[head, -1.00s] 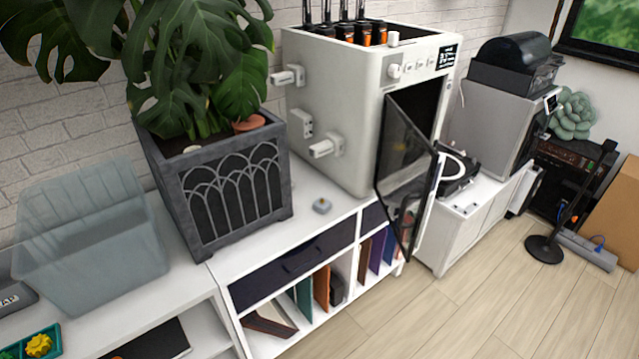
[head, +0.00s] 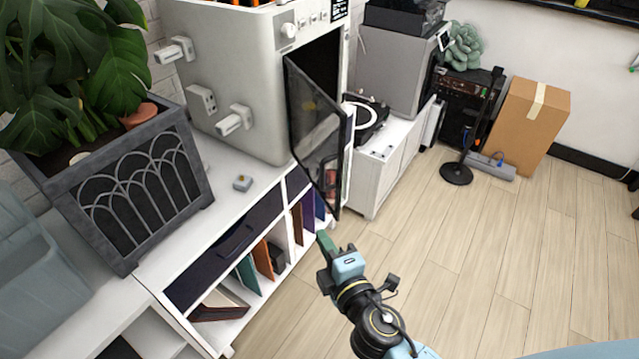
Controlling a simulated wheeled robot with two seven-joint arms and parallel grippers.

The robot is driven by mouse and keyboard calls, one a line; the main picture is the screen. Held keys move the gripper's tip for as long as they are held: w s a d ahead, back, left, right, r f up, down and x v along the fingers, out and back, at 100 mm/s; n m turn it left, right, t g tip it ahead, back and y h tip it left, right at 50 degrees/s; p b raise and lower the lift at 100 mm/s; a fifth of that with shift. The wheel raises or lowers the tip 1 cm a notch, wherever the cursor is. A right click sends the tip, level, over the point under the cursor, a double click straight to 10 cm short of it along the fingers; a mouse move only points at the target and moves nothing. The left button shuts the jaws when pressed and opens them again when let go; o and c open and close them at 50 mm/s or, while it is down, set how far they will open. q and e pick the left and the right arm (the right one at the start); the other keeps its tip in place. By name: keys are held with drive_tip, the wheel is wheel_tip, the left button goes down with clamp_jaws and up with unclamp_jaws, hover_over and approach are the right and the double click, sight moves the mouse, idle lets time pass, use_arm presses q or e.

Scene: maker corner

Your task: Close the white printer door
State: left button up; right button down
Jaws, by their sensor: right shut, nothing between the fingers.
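The white printer (head: 242,98) stands on the white shelf unit, its front turned to the right. Its door (head: 318,133), a dark see-through panel with a black frame, hangs open and juts out past the shelf's front edge. The dark opening of the printer shows behind it. My right gripper (head: 324,243) is in front of the shelf, below the door's lower corner in the picture. It is shut and empty; whether its tip touches anything is unclear, but it looks apart from the door. My left gripper is not in view.
A potted plant in a grey planter (head: 150,195) stands left of the printer. A turntable (head: 368,122) sits beyond the door. The wooden floor (head: 470,260) at the right is clear.

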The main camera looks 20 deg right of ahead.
sight(321, 187)
drive_tip(key=w+d+r+t+p, duration=0.1)
drive_tip(key=w+d+r+p, duration=0.1)
drive_tip(key=w, duration=0.9)
drive_tip(key=shift+w+d+r+n, duration=0.25)
drive_tip(key=shift+d+r+n, duration=0.1)
drive_tip(key=shift+r, duration=0.5)
drive_tip(key=shift+d, duration=0.1)
